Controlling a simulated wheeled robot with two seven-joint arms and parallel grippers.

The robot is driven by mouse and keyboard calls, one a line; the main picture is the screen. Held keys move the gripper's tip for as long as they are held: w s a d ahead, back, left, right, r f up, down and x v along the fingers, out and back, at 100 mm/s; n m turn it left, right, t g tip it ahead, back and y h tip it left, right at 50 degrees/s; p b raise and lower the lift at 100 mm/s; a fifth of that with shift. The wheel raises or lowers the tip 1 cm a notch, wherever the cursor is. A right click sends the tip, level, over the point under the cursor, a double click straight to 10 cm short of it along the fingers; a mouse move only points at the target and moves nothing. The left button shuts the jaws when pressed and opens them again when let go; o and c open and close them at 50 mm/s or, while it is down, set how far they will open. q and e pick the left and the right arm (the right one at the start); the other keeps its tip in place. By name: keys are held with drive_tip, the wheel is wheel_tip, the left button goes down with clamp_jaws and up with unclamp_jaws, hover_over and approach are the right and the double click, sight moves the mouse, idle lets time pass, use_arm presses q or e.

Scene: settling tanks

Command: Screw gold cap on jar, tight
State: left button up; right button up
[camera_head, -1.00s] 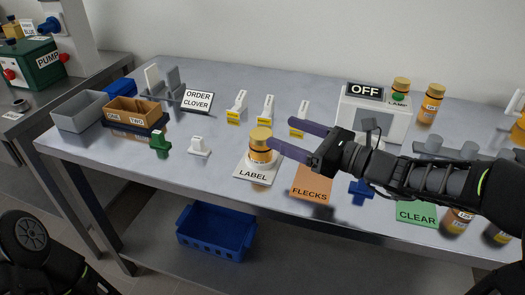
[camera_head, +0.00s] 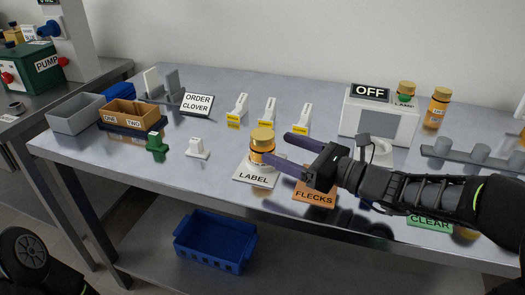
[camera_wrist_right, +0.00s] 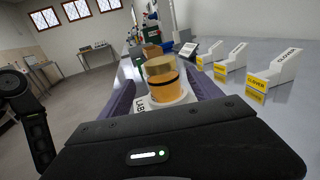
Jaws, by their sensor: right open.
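An amber jar (camera_head: 262,157) with a gold cap (camera_head: 262,135) on top stands upright on a round white base at the LABEL plate (camera_head: 252,178). Whether the cap is tight cannot be told. My right gripper (camera_head: 278,148) is open, coming from the right, with its purple fingers pointing at the jar. The lower fingertip is close beside the jar in the head view; contact cannot be told. In the right wrist view the jar (camera_wrist_right: 162,86) and its gold cap (camera_wrist_right: 160,64) appear between the spread fingers.
An orange FLECKS plate (camera_head: 314,197) lies under my right gripper. White stands (camera_head: 267,112) with yellow labels stand behind the jar. A white machine with an OFF sign (camera_head: 370,92) and another gold-capped jar (camera_head: 437,108) are at the back right. A white block (camera_head: 197,149) is at left.

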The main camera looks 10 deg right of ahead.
sight(272, 143)
drive_tip(key=shift+w+a, duration=0.4)
drive_tip(key=shift+w, duration=0.05)
drive_tip(key=shift+r+x, duration=0.2)
drive_tip(key=shift+x, duration=2.4)
drive_tip(key=shift+d, duration=0.1)
clamp_jaws()
